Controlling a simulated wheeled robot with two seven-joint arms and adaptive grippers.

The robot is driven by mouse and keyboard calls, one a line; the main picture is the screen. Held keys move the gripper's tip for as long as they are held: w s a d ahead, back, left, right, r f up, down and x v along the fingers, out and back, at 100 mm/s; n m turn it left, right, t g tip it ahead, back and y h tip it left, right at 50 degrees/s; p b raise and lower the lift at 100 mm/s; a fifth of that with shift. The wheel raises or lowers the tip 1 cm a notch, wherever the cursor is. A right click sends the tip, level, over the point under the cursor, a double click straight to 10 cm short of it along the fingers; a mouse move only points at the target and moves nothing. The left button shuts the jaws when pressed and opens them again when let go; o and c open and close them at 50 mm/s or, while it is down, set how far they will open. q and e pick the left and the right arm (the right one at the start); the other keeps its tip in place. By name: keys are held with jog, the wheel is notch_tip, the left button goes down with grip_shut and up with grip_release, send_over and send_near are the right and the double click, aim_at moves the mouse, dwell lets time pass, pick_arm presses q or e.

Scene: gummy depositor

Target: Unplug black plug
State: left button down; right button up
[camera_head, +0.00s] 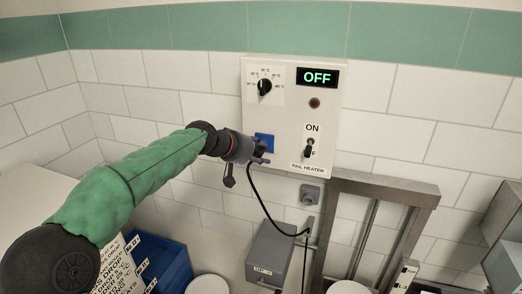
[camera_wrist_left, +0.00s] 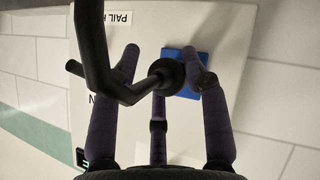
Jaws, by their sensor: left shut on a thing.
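The black plug (camera_wrist_left: 166,76) is in front of the blue socket plate (camera_wrist_left: 190,70) in the left wrist view, its thick black cable curving up and left. The blue socket (camera_head: 264,141) also shows in the head view, low on the left of the white heater panel (camera_head: 329,141). My left gripper (camera_head: 262,152) is at the socket, shut on the black plug, with its dark purple fingers around it. In the head view the gripper hides the plug. I cannot tell whether the plug is seated or slightly clear of the socket. My right gripper is not in view.
The panel has a dial (camera_head: 265,86), a green OFF display (camera_head: 317,77) and a toggle switch (camera_head: 309,149). The black cord (camera_head: 266,207) hangs towards a grey box (camera_head: 271,252). A metal frame (camera_head: 384,189) stands right; a blue bin (camera_head: 165,266) is lower left.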

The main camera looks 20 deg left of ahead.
pick_arm(q)
jog(key=shift+s+f, duration=0.25)
jog(key=shift+f, duration=0.5)
jog(key=shift+s+b, duration=0.5)
jog(key=shift+s, duration=0.4)
jog(key=s+b, duration=0.1)
jog(key=s, duration=0.1)
jog(key=s+b, duration=0.1)
jog(key=s, duration=0.1)
jog(key=s+r, duration=0.1)
jog(key=shift+s+b, duration=0.4)
